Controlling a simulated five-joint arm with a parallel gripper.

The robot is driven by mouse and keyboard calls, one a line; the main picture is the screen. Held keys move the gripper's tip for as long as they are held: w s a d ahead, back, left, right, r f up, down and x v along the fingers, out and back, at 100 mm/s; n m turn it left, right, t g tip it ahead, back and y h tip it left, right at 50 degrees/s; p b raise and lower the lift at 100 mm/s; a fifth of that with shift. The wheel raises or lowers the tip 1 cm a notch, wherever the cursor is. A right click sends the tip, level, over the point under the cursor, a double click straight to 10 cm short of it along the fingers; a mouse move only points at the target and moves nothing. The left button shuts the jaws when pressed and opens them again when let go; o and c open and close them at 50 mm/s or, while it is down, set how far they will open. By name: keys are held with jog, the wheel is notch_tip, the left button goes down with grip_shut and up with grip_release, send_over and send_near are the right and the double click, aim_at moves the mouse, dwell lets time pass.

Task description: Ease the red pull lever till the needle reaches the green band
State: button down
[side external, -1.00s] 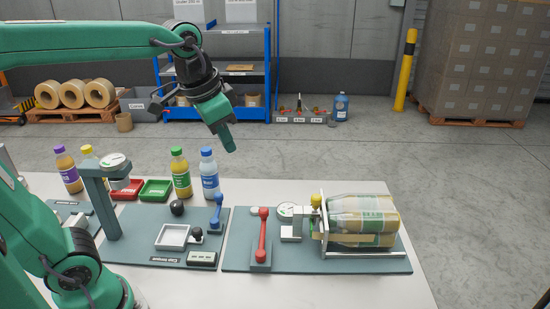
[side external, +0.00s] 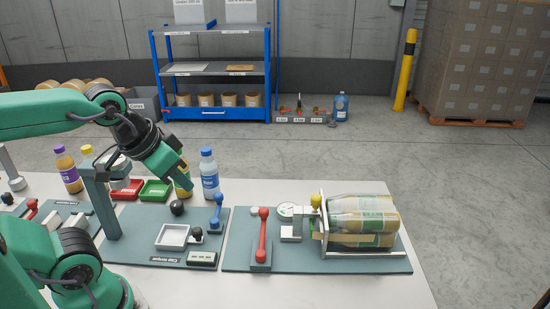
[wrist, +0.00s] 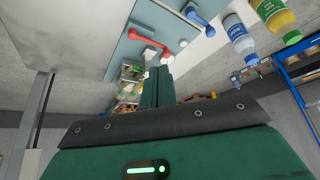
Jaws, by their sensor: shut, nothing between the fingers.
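The red pull lever (side external: 263,236) stands upright on the right-hand dark plate, left of a bundle of bottles. It also shows in the wrist view (wrist: 148,41), beyond my fingertips. A small round white gauge (side external: 286,211) sits behind and right of the lever; its needle and green band are too small to read. My gripper (side external: 185,188) is shut and empty, pointing down and right above the back of the left plate. It is left of the red lever and apart from it. In the wrist view the gripper's fingers (wrist: 158,88) lie together.
A blue lever (side external: 217,212) stands between my gripper and the red lever. A blue-capped bottle (side external: 209,175) stands close behind my gripper. A yellow knob (side external: 316,201) tops the clamp by the wrapped bottles (side external: 362,218). Bare table (side external: 310,289) lies in front of the plates.

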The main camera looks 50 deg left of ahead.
jog(key=c, duration=2.2)
grip_release()
jog(key=c, duration=1.4)
grip_release()
jog(key=shift+w, duration=0.1)
jog(key=shift+c, duration=0.2)
jog(key=shift+o, duration=1.4)
jog(key=shift+w, duration=0.15)
jog(key=w+f+g, duration=0.1)
jog(key=w+f, duration=0.2)
jog(key=w, duration=0.3)
jog(key=w+f+g, duration=0.2)
jog(key=w+f, duration=0.2)
jog(key=w, duration=0.3)
jog(key=w+f+g, duration=0.2)
jog(key=w+f, duration=0.1)
jog(key=w, duration=0.3)
jog(key=shift+w+a+f, duration=0.15)
jog(key=shift+w+a, duration=0.05)
jog(key=shift+w+f+g, duration=0.25)
jog(key=shift+f+g, duration=0.05)
jog(key=shift+f, duration=0.1)
jog(key=shift+f, duration=0.1)
